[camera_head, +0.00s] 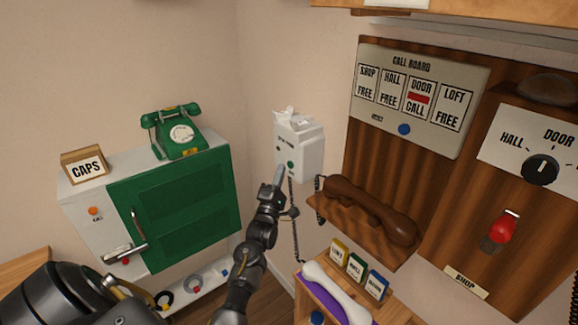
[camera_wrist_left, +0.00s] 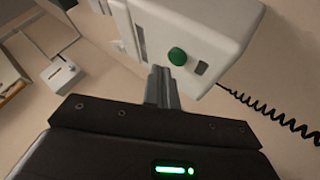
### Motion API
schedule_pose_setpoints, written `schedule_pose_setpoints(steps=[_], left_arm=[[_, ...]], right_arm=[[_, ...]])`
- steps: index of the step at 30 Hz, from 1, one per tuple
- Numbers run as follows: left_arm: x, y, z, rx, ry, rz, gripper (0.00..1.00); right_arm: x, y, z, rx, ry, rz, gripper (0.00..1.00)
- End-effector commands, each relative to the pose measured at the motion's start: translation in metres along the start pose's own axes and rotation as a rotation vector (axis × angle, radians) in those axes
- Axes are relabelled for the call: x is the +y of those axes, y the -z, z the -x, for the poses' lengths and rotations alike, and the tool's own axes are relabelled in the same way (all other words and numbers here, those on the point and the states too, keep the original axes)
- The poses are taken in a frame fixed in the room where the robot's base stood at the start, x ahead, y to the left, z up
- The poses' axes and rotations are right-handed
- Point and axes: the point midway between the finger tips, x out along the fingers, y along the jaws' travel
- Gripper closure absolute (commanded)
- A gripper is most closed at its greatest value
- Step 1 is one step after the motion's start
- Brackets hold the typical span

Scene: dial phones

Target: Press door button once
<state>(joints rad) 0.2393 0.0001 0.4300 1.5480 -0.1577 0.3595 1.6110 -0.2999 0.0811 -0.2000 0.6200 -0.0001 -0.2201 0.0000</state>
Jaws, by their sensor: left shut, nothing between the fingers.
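A white wall box (camera_head: 303,150) with a green round button (camera_head: 290,165) hangs on the wall in the middle of the head view. In the left wrist view the box (camera_wrist_left: 215,25) is close up, with the green button (camera_wrist_left: 177,56) just beyond my fingertips. My left gripper (camera_head: 278,173) is shut and empty, its tip close to the green button's left and slightly below. The left wrist view shows the shut fingers (camera_wrist_left: 162,82); I cannot tell whether they touch the box. The box's small label is unreadable. My right gripper is not in view.
The call board (camera_head: 420,95) shows DOOR with a red bar and CALL, and SHOP, HALL and LOFT as FREE. A brown handset (camera_head: 370,210) rests on a wooden shelf below. A green phone (camera_head: 173,132) stands on the green-doored cabinet (camera_head: 180,200). A coiled cord hangs under the box.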

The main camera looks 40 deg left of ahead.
Motion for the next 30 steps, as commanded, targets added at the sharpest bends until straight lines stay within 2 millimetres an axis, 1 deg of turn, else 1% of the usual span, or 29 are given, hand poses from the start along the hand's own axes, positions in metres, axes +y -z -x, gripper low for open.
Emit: schedule_pose_setpoints(steps=[9,30], left_arm=[[-0.0039,-0.0043,-0.0057,0.000,-0.001,0.000,1.00],[-0.0062,-0.0061,-0.0079,0.000,0.000,0.000,1.00]], right_arm=[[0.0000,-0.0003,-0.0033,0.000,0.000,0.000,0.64],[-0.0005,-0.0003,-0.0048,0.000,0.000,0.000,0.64]])
